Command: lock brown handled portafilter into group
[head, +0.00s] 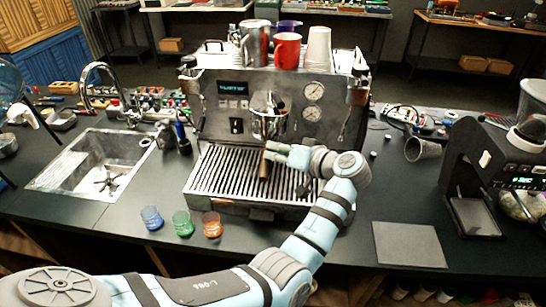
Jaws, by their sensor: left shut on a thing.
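The espresso machine (218,125) stands in the middle of the counter, with its group (267,103) at the front centre. The portafilter's metal basket (268,127) shows right under the group. Its brown handle (264,168) points down toward the drip tray (225,175). I cannot tell whether the portafilter is seated in the group. My left gripper (274,152) comes in from the right side of the handle and is shut on it. The fingers hide part of the handle. My right gripper is not in view.
A sink (95,160) is at the left, a grinder (500,165) at the right. Cups, including a red mug (286,50), stand on top. A dark mat (408,244) lies at the front right.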

